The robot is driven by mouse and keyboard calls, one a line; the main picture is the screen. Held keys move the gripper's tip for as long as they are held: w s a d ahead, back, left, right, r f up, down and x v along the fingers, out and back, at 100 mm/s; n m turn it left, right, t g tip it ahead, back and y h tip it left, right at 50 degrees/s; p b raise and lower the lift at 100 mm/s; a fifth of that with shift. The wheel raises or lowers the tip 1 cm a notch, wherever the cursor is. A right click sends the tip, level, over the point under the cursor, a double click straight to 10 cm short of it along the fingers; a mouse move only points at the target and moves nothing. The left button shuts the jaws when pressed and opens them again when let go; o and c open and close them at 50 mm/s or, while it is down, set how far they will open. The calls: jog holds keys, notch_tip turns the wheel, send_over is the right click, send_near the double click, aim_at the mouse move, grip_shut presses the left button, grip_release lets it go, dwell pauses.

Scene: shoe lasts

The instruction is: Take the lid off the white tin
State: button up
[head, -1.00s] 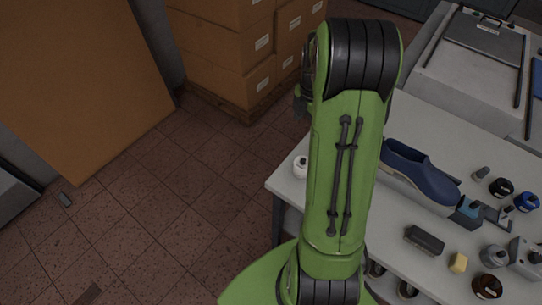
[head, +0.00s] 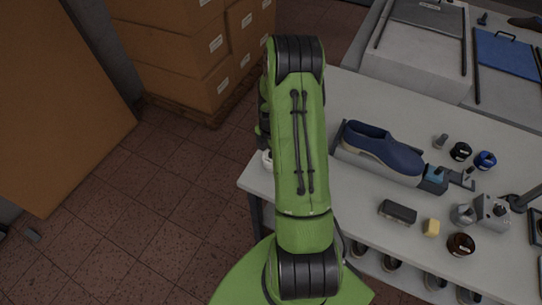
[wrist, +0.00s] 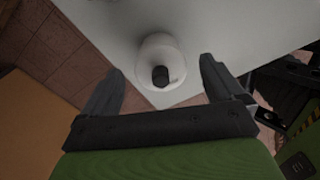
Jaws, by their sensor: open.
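The white tin (head: 267,160) stands at the left corner of the table, mostly hidden behind my green arm in the head view. In the wrist view a round white object, taken to be the tin (wrist: 157,48), shows from above with a dark knob (wrist: 161,75) on it. My gripper (wrist: 162,64) is open, with one finger on each side of the tin in the picture and no visible contact. The gap in height between fingers and tin cannot be told. In the head view the gripper is hidden by my arm.
The table (head: 345,205) also holds a blue shoe (head: 382,152), a dark brush (head: 397,212), a yellow block (head: 431,227) and several jars to the right. The tin is close to the table edge. Stacked cartons (head: 180,50) stand on a pallet behind.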

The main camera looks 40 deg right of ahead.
jog(key=shift+r, duration=0.1)
jog(key=shift+c, duration=0.3)
jog(key=c, duration=1.1)
